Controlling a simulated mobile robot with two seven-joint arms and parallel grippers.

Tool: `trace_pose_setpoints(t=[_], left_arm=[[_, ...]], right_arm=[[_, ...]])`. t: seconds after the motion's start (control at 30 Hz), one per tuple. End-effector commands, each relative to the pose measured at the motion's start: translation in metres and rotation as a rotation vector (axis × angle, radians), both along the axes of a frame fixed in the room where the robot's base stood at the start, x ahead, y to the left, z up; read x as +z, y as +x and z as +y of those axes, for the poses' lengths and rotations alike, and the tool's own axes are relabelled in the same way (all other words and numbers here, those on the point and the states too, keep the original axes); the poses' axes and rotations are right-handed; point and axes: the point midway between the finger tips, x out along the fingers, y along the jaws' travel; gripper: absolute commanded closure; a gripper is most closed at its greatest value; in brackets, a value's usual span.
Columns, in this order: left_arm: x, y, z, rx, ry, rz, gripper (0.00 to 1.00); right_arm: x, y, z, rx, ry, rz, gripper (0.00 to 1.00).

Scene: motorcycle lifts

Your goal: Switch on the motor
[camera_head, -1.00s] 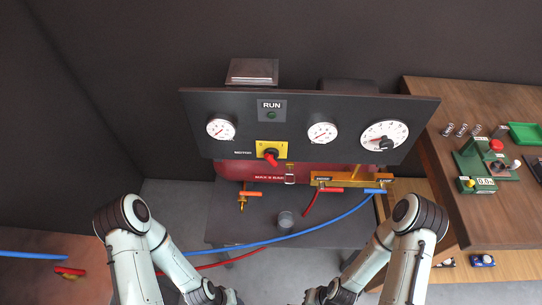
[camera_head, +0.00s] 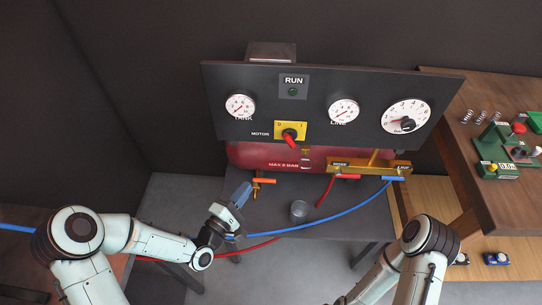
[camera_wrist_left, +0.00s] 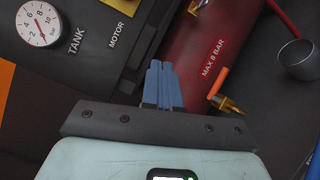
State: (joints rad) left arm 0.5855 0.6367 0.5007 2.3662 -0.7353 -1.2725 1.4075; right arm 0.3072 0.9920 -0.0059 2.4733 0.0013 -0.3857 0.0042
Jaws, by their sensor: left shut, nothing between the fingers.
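The motor switch is a red rotary handle (camera_head: 289,138) on a yellow plate (camera_head: 302,130) marked 0 and I, on the black panel (camera_head: 330,88), beside the word MOTOR. My left gripper (camera_head: 242,192) is shut and empty, below and left of the switch, apart from the panel. In the left wrist view its blue fingers (camera_wrist_left: 162,82) are together in front of the red tank (camera_wrist_left: 205,50); the handle does not show there. My right gripper is out of frame; only its arm shows.
An orange-handled valve (camera_head: 263,181) projects below the tank, close to my left gripper. A metal cup (camera_head: 299,209) and red and blue hoses (camera_head: 340,216) lie on the dark surface below. A wooden bench (camera_head: 495,170) with small devices stands at right.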

Motion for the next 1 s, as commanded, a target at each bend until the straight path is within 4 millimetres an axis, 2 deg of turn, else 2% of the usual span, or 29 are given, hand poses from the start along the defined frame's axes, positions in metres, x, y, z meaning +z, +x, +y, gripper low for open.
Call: trace_pose_setpoints(t=[0.03,0.1,0.23,0.67,0.87,1.0], left_arm=[[0.016,0.001,0.001,-0.009,-0.064,-0.043,1.0],[0.035,0.001,0.001,-0.026,-0.139,-0.084,1.0],[0.053,-0.001,0.001,-0.05,-0.212,-0.124,1.0],[0.057,0.001,-0.001,-0.055,-0.225,-0.128,1.0],[0.066,0.023,-0.014,-0.056,-0.226,-0.13,1.0],[0.075,0.049,-0.029,-0.057,-0.225,-0.13,1.0]], right_arm=[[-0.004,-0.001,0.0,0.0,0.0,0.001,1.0],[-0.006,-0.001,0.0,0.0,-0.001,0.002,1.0],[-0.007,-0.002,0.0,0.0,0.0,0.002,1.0],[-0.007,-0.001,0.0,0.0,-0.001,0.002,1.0],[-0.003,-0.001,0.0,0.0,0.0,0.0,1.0],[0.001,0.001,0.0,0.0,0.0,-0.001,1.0]])
